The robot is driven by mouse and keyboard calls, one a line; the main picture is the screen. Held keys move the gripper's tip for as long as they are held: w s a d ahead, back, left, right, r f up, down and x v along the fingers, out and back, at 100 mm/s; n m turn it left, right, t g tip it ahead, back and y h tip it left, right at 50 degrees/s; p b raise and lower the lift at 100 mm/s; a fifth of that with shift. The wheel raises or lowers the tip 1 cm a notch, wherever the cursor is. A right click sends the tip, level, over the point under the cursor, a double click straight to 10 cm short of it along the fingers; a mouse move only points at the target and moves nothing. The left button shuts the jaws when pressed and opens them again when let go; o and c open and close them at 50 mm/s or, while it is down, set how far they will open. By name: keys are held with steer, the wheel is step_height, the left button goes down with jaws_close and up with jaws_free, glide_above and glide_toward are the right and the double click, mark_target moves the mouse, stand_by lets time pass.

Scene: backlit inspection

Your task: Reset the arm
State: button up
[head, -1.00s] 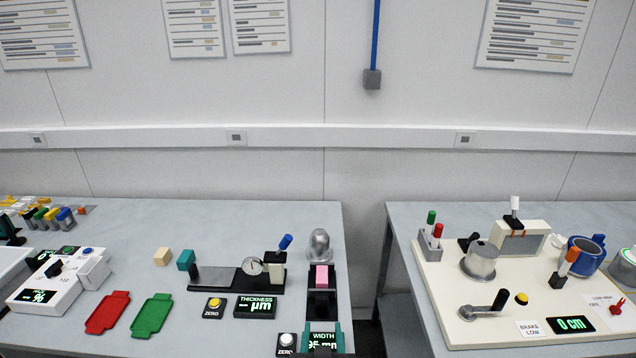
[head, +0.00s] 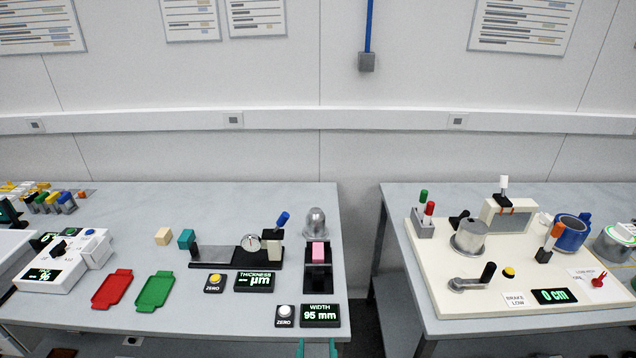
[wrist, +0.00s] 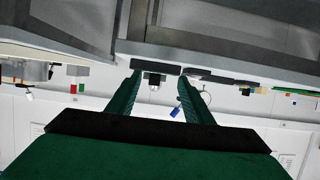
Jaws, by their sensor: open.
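My gripper (head: 317,349) shows only as two teal fingertips at the bottom edge of the head view, in front of the left table's front edge. In the wrist view my gripper (wrist: 161,80) has its two green fingers apart, and I see nothing held between them. The rest of my arm is out of the head view. The wrist picture appears upside down, with the table edge beyond the fingertips.
The left table (head: 215,315) holds a width display (head: 320,316), a thickness display (head: 255,282), a pink block (head: 318,252), and red (head: 111,289) and green (head: 155,291) trays. A gap separates it from the right table (head: 450,328), which bears a white crank board (head: 428,262).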

steer(key=s+f, duration=0.3)
steer(key=s, duration=0.5)
steer(key=s+f, duration=0.3)
steer(key=s, duration=0.6)
steer(key=s+r+t, duration=0.1)
steer(key=s+r, duration=0.1)
steer(key=s, duration=1.2)
steer(key=shift+s+d+r+t, duration=0.15)
steer(key=shift+s+r+t, duration=0.15)
steer(key=shift+s, duration=0.05)
